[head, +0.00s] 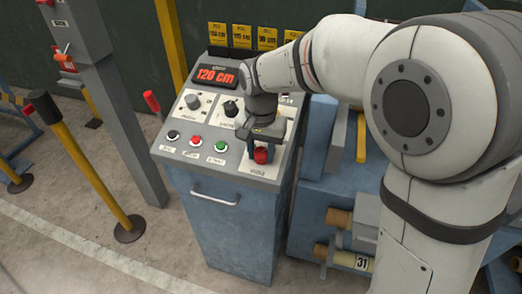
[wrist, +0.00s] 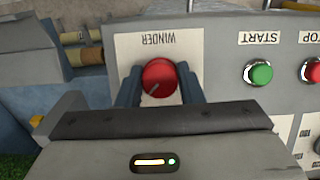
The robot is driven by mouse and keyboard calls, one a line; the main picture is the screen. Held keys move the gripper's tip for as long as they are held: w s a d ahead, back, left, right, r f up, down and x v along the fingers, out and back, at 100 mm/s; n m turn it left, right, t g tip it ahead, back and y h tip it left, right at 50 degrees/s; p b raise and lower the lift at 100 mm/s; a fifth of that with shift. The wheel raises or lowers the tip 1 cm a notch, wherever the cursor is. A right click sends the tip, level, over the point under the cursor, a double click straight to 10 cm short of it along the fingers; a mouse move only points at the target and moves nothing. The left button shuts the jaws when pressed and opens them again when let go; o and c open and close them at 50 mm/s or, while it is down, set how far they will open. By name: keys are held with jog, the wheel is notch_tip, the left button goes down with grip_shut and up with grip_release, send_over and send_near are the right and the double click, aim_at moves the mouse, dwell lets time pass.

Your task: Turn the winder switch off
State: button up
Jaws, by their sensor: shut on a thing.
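The winder switch is a red round knob (head: 262,156) at the front right corner of the sloping grey control panel (head: 180,157). In the wrist view the knob (wrist: 159,74) sits on a white plate marked WINDER (wrist: 130,52), which appears upside down. A dark pointer line on the knob slants to the lower left there. My gripper (head: 261,149) is over the knob from above. Its two blue-grey fingers (wrist: 160,86) are shut on the knob, one on each side. The panel labels around the knob's positions are too small or hidden to read.
Black knobs (head: 231,108) and a display reading 120 cm (head: 217,75) are farther back. A handle (head: 215,194) juts from the cabinet front. Yellow-black posts (head: 90,170) stand left.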

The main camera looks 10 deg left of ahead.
jog(key=n+h+p, duration=0.1)
jog(key=n, duration=0.2)
jog(key=shift+n+p, duration=0.4)
jog(key=n+h+p, duration=0.1)
jog(key=n, duration=0.3)
jog(key=shift+t+h, duration=0.4)
jog(key=n+t+h, duration=0.1)
jog(key=n, duration=0.3)
jog(key=shift+a+n+p, duration=0.1)
jog(key=shift+n+p, duration=0.2)
jog(key=shift+p, duration=0.1)
jog(key=shift+s+n+t+h, duration=0.1)
jog(key=shift+n+t+h, duration=0.45)
jog(key=shift+n, duration=1.65)
jog(key=shift+t+y, duration=0.25)
jog(key=shift+t, duration=0.1)
jog(key=o, duration=1)
jog(key=shift+c, duration=0.2)
